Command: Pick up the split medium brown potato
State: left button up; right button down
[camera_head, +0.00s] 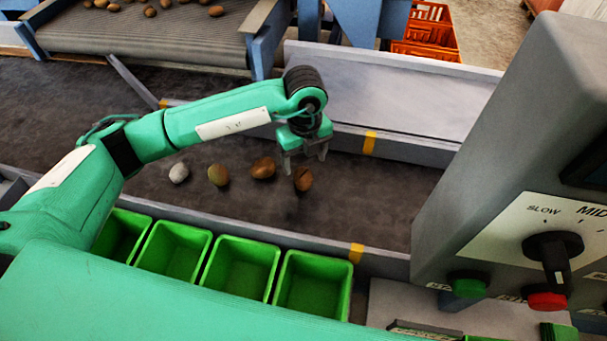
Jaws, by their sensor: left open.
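A medium brown potato with a dark mark along it, looking like the split one (303,179), lies on the dark belt at the right end of a short row. My left gripper (305,161) points down just above and behind it, with its fingers open and nothing between them. I cannot tell whether a fingertip touches the potato. Another brown potato (263,168) lies close to the left. Further left are a greenish potato (218,175) and a pale grey lump (179,173). My right gripper is out of view.
Several green bins (312,284) stand along the belt's near edge. A grey control box (510,150) with a dial and buttons rises at the right. A feed conveyor (150,32) with several potatoes is at the back left. The belt right of the potatoes is clear.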

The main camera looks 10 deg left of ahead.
aim_at(304, 173)
pick_arm(q)
jog(key=f, duration=0.2)
jog(key=f+p, duration=0.1)
jog(key=f, duration=0.2)
jog(key=shift+s+f+p, duration=0.3)
jog(key=shift+p, duration=0.1)
jog(key=shift+f, duration=0.25)
jog(key=c, duration=1.1)
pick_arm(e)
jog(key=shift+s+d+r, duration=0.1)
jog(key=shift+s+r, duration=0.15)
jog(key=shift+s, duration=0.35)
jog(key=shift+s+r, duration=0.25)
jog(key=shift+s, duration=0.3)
pick_arm(q)
jog(key=shift+r, duration=0.1)
